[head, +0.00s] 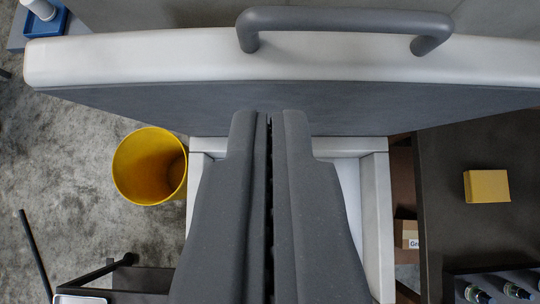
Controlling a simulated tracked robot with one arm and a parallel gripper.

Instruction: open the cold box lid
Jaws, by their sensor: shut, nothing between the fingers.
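The cold box lid (130,65) stands raised and tilted across the top of the head view, with a white edge and a dark grey inner face. Its grey bar handle (345,18) is on the far side. Below it is the cold box (377,225), with its pale rim and part of its white inside showing. My gripper (269,114) is shut and empty, reaching over the box opening. Its fingertips overlap the lid's dark inner face; I cannot tell if they touch it. The gripper hides most of the box's inside.
A yellow bin (135,150) stands on the floor left of the box. At right, a dark bench (460,140) bears a yellow block (486,186) and a rack with several bottles (475,293). A cardboard box (407,235) sits between. A black frame (130,278) is at lower left.

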